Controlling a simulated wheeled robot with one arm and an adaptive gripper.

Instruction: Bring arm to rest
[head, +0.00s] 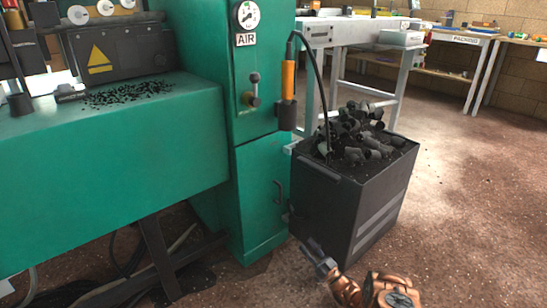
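My gripper (312,246) is at the bottom centre of the head view, at the end of my copper-coloured arm. It is low over the floor, in front of the near left side of a dark bin (341,214), and points up and to the left. It is small and dark here, so I cannot tell how far apart its fingers are. I see nothing clearly held in it. The lower part of the arm is cut off by the bottom edge of the picture.
The bin is heaped with dark plugs (352,135). A green machine (262,185) stands to its left, with an orange-handled tool (288,80) hanging on it. Dark crumbs (130,93) lie on the machine's bench. Brown floor (470,210) is clear at right.

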